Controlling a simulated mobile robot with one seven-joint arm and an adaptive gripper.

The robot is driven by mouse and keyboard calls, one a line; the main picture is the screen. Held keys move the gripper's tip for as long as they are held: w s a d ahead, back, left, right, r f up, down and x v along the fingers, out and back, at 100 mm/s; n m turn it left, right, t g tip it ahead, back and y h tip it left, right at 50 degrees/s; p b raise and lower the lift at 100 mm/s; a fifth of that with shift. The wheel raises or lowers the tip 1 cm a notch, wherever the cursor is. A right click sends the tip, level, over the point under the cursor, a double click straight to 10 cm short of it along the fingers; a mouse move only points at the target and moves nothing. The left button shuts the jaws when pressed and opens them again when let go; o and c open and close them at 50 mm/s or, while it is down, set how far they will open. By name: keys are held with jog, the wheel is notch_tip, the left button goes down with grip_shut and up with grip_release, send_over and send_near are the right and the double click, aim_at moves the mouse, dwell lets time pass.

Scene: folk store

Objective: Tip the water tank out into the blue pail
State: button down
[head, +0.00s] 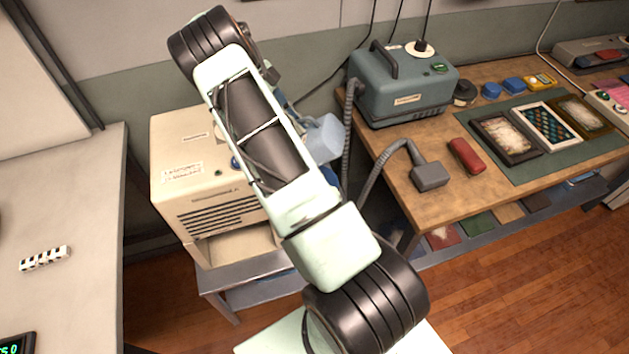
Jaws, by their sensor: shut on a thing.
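A pale blue, translucent block that looks like the water tank (325,139) shows just right of my forearm, between the cream machine and the workbench. It seems to be off the ground and tilted. My gripper (299,121) is mostly hidden behind the forearm and is shut on the tank. The cream machine (182,180) has an open, empty-looking recess low on its front. A blue sliver (331,176) below the tank may be part of the blue pail. The rest is hidden by my arm, so I cannot tell whether the tank is over it.
The cream machine stands on a low grey stand (222,282). At right, a wooden workbench (402,193) carries a teal machine (402,90) with a hose and nozzle (430,175), a red block (466,155) and framed panels. A pale table (75,210) fills the left.

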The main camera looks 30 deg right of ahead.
jog(key=shift+s+d+f+n+t+y+p, duration=0.1)
jog(key=shift+s+d+f+t+y+p, duration=0.2)
jog(key=shift+s+d+f+t+y, duration=0.85)
jog(key=shift+s+d+f+n+t+y+p, duration=0.1)
jog(key=shift+s+d+f+t+y+p, duration=0.35)
jog(key=shift+f, duration=1.35)
jog(key=shift+s+d+f+n+t+y+p, duration=0.1)
jog(key=shift+s+d+f+t+y, duration=0.65)
jog(key=shift+f, duration=0.7)
jog(key=s+d+f+t+y+b, duration=0.4)
jog(key=s+d+f+t+y, duration=0.1)
jog(key=s+d+y, duration=0.25)
notch_tip(320, 180, up, 12)
jog(key=d+t+y+p, duration=0.2)
jog(key=p, duration=0.3)
jog(key=s+d+t+y+b, duration=0.2)
jog(key=b, duration=0.2)
jog(key=s+d+n+t+y+b, duration=0.1)
jog(key=s+d+t+y+b, duration=0.1)
jog(key=d+b, duration=0.1)
jog(key=shift+s+f+b, duration=0.1)
jog(key=shift+s+b, duration=0.25)
jog(key=shift+b, duration=0.55)
jog(key=r+y, duration=0.1)
jog(key=s+d+r+t+b, duration=0.1)
jog(key=r, duration=0.1)
jog(key=shift+d+n+y, duration=0.1)
jog(key=shift+n+y, duration=0.3)
